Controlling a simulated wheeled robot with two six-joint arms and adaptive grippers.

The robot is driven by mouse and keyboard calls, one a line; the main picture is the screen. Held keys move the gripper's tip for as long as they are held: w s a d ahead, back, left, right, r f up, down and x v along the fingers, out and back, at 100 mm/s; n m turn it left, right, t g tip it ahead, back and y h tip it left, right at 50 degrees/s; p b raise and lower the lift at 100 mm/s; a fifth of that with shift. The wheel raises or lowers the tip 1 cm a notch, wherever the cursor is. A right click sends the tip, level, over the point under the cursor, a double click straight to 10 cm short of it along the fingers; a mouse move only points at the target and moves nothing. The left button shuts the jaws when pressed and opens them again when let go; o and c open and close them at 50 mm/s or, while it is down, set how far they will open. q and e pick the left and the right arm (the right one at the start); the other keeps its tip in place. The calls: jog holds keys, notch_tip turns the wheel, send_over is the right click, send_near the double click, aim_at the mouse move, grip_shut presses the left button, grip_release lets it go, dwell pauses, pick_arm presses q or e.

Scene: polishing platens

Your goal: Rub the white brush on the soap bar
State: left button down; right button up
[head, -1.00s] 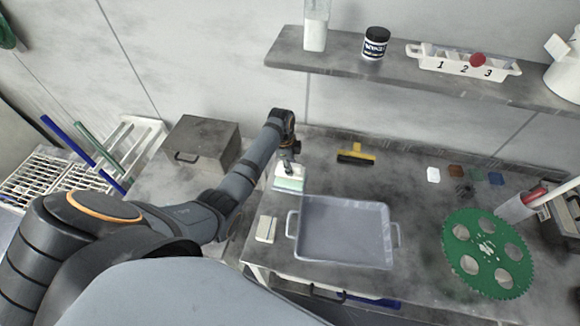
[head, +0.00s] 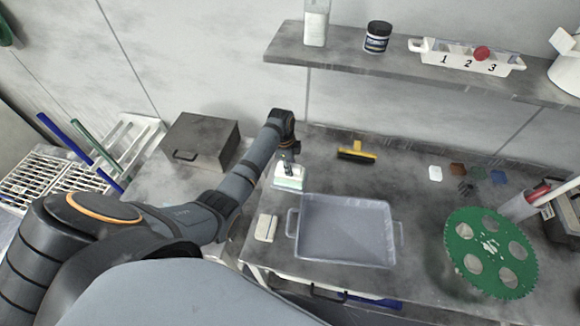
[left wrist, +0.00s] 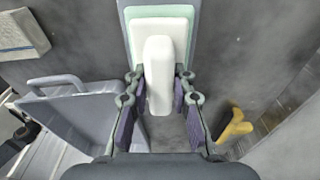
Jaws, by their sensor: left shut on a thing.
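My left gripper (head: 287,163) is shut on the upright handle of the white brush (left wrist: 166,72). The brush points down, its white head (head: 289,171) over a pale green block (head: 287,184) that looks like the soap bar. The brush appears to touch it, but the contact face is hidden. In the left wrist view, the pale green edge (left wrist: 129,18) shows around the brush head, with a blue-grey border outside it. The left gripper (left wrist: 160,105) has its fingers on both sides of the handle. My right gripper is not in view.
A grey tray (head: 345,262) with side handles stands just right of the brush. A beige block (head: 266,228) lies in front on the bench. A yellow and black squeegee (head: 357,154) lies behind. A green disc (head: 490,252) is far right. The shelf (head: 420,68) overhangs the back.

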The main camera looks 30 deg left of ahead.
aim_at(292, 165)
pick_arm(q)
jog(key=shift+f, duration=0.4)
jog(key=shift+s+f, duration=0.1)
dwell(1.8)
notch_tip(292, 165, up, 7)
jog(key=p, duration=0.8)
dwell(0.4)
